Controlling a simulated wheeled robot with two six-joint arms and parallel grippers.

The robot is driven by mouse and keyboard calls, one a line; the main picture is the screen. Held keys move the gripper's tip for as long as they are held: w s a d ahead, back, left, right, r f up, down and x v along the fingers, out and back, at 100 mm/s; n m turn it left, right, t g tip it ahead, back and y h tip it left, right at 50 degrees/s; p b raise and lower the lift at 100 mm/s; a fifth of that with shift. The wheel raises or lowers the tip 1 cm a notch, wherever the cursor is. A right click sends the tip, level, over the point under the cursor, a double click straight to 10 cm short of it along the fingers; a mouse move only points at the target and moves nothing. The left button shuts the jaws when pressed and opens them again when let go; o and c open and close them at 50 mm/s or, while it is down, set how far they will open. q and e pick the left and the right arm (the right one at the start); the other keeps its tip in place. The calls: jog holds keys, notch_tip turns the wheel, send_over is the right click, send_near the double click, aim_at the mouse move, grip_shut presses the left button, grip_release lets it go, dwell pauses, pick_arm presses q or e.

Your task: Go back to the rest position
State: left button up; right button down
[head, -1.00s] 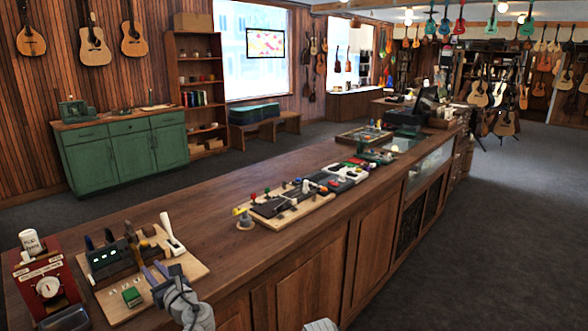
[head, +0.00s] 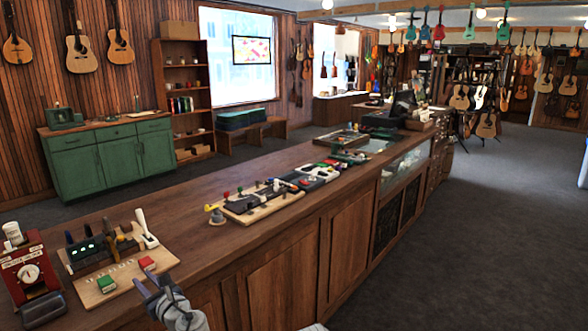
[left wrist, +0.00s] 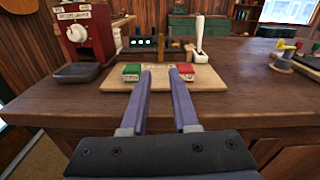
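My left gripper (head: 150,284) is at the front edge of the wooden counter, beside a pale wooden board. In the left wrist view its two purple-grey fingers (left wrist: 158,70) are apart, with nothing between them. The board (head: 92,298) lies on the counter. A green block (head: 106,284) and a red block (head: 147,263) sit on it; in the left wrist view the green block (left wrist: 131,72) is left of the fingertips and the red block (left wrist: 186,73) is right. My right gripper does not show; only a pale sliver appears at the bottom edge of the head view.
A red machine with a dial (head: 28,272) stands left of the board. A dark box with green lights (head: 88,250) and a white-handled tool (head: 146,230) are at the board's back. Farther along the counter (head: 185,248) lies a pedal-like board (head: 250,207). The grey floor at right is clear.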

pick_arm(q)
jog(key=s+d+f+n+g+h+p, duration=0.2)
jog(key=s+d+f+n+g+h, duration=0.1)
jog(key=d+f+n, duration=0.3)
jog(key=s+d+f+n+g+h+p, duration=0.25)
jog(key=d+f+n, duration=0.25)
jog(key=d+n, duration=0.25)
jog(key=s+d+f+n+g+h, duration=0.2)
jog(key=s+d+n+g+h, duration=0.1)
jog(key=d, duration=0.5)
jog(key=s+d+f+n+g+h+p, duration=0.1)
jog(key=s+d+f+n+g+h, duration=0.1)
jog(key=s+d, duration=0.6)
jog(key=d+n+g+h, duration=0.1)
jog(key=n, duration=0.1)
jog(key=shift+s+d+f+n+h, duration=0.15)
jog(key=shift+s+d+n+h, duration=0.1)
jog(key=shift+n+h, duration=0.1)
